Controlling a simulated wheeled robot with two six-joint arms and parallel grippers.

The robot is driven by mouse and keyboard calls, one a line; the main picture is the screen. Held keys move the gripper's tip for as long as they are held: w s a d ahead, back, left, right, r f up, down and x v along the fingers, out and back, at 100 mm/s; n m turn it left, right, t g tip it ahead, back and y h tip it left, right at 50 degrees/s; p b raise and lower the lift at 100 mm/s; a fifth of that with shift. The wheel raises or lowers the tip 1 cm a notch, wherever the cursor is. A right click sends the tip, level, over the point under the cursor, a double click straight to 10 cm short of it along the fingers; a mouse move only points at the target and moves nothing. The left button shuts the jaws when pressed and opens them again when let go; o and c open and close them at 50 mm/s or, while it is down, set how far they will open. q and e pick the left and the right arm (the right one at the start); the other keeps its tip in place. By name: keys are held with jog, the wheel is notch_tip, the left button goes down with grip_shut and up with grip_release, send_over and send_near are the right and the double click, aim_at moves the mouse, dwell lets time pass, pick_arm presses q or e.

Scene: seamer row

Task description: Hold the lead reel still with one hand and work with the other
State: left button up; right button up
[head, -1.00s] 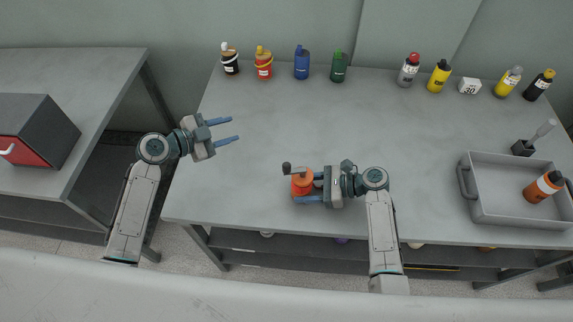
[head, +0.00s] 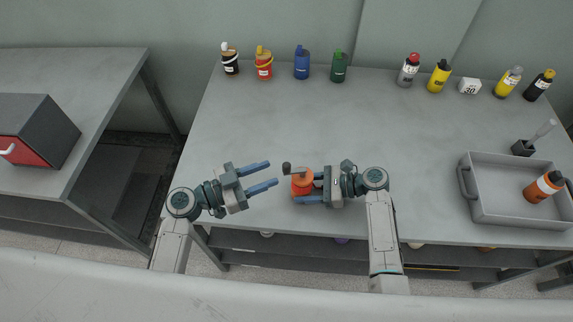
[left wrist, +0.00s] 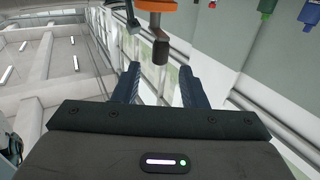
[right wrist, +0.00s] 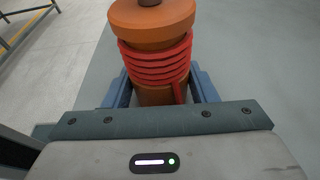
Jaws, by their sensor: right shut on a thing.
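The lead reel (head: 302,182) is an orange spool with red cord wound around it and a dark crank on top. It stands near the front edge of the table. In the right wrist view the reel (right wrist: 152,28) sits between the fingers. My right gripper (head: 308,191) is shut on it from the right. My left gripper (head: 268,174) is open and empty, just left of the reel, its fingers pointing toward the crank (head: 287,168). In the left wrist view the crank's knob (left wrist: 160,52) shows just beyond and between the open fingertips, apart from them.
Several bottles and pots, such as a blue bottle (head: 302,63), line the table's back edge. A grey tray (head: 480,214) with an orange bottle (head: 543,187) stands at the right, beside a dark brush holder (head: 523,148). A red-fronted box (head: 32,140) sits on the left table. The table's middle is clear.

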aim_at(287, 168)
pick_arm(q)
jog(key=x, duration=0.6)
jog(key=shift+w+d, duration=0.15)
jog(key=shift+d, duration=0.05)
grip_shut()
